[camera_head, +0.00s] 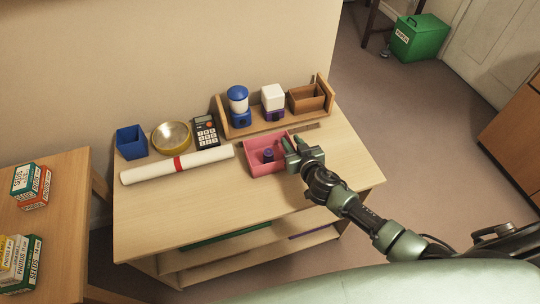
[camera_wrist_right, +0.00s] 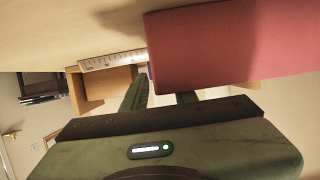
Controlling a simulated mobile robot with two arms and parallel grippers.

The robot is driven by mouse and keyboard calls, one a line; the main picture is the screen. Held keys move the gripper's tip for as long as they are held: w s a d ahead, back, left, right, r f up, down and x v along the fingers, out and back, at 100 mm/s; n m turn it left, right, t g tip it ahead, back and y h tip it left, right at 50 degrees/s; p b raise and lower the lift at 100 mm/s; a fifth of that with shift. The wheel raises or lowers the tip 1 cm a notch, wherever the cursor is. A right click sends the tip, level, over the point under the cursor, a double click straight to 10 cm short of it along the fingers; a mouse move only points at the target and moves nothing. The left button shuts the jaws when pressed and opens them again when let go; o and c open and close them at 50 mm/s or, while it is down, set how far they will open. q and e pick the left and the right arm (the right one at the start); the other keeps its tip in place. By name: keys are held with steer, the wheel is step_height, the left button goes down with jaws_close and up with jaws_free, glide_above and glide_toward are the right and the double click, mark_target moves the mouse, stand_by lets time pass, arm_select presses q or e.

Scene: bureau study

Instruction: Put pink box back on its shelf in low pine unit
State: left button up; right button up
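The pink box (camera_head: 254,170) is an open tray on top of the low pine unit (camera_head: 200,216), with a small dark blue and purple item (camera_head: 268,155) inside. In the right wrist view the pink box (camera_wrist_right: 230,45) fills the upper right and covers part of one finger. My right gripper (camera_head: 295,147) is at the box's right side, its fingers apart near the right wall. Contact with the wall cannot be told. Below the top, the unit has shelves (camera_head: 215,252), with a green strip at the left and a purple strip at the right. My left gripper is not in view.
A wooden rack (camera_head: 262,127) holding a blue-lidded jar, a white-topped container and a brown box stands behind. A blue bin (camera_head: 131,142), bowl (camera_head: 171,137), calculator (camera_head: 205,132) and paper roll (camera_head: 177,165) are left. The top's front is clear. A side table (camera_head: 60,250) holds several seed boxes.

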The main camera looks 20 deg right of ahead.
jaws_close()
stand_by(1.3)
